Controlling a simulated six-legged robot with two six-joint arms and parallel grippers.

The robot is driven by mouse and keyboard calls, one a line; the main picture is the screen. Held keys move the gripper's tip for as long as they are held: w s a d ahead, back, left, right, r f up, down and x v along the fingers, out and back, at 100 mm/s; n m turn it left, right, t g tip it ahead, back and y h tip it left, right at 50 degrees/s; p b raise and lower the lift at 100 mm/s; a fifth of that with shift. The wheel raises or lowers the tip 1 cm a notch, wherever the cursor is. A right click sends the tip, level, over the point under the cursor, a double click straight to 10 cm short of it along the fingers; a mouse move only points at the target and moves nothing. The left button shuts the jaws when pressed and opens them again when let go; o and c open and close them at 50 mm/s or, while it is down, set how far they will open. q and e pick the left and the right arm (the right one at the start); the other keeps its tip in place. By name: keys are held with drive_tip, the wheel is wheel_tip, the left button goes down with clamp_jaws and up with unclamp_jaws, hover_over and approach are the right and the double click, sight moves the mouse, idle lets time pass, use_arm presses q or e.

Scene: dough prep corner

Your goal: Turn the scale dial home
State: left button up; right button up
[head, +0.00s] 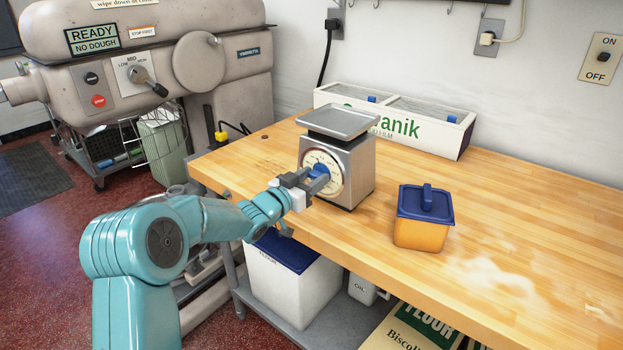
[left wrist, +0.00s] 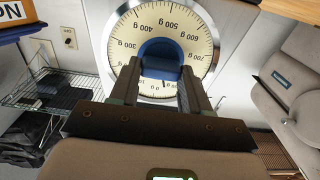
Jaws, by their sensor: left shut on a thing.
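The scale (head: 357,168) is a silver box with a flat pan on top, standing near the front edge of the wooden bench. Its round cream dial face (head: 334,165) carries gram marks and has a blue knob (head: 316,168) in the middle. My left gripper (head: 319,180) reaches in from the left and is shut on the knob. In the left wrist view the two fingers (left wrist: 160,72) stand on either side of the blue knob (left wrist: 160,52), with the numbered dial face (left wrist: 204,45) behind. The fingers hide the lower part of the face. My right gripper is in neither view.
A yellow tub with a blue lid (head: 424,215) stands right of the scale on the bench (head: 500,230). A white divided bin (head: 445,130) lies along the wall. A large mixer (head: 150,60) stands at the left. Flour dusts the bench's right side, which is otherwise mostly clear.

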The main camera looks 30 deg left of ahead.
use_arm(q)
drive_tip(key=shift+f, duration=0.1)
drive_tip(key=o, duration=1.1)
drive_tip(key=shift+c, duration=0.2)
drive_tip(key=shift+s, duration=0.15)
drive_tip(key=s+a+b, duration=0.1)
drive_tip(key=s+b, duration=0.1)
drive_tip(key=s, duration=1.4)
drive_tip(key=shift+a, duration=0.15)
